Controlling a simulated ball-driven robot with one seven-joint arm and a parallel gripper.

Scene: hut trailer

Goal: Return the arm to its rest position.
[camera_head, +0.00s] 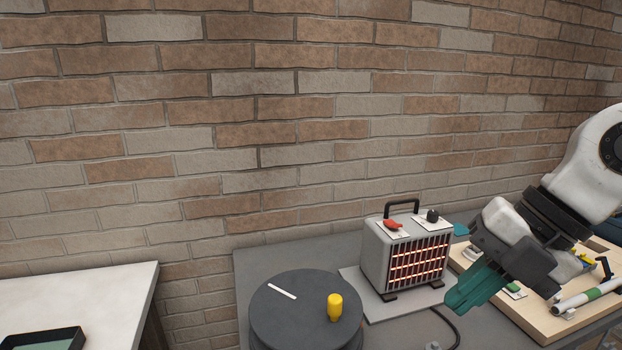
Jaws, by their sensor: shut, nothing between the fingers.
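My gripper (472,291), with teal fingers, hangs at the right side of the view, pointing down and to the left. It is shut with nothing between the fingers. It is in front of the right edge of a grey heater (372,262) with glowing red bars, and over the left end of a wooden board (535,322). My white and black arm comes in from the right edge. Whether the fingers touch anything below cannot be told.
A round dark drum (275,320) at the front bears a yellow object (335,307) and a white strip (282,291). The heater stands on a grey table (252,262) against a brick wall (250,130). A white table (110,290) with a dark tray (72,343) is at left.

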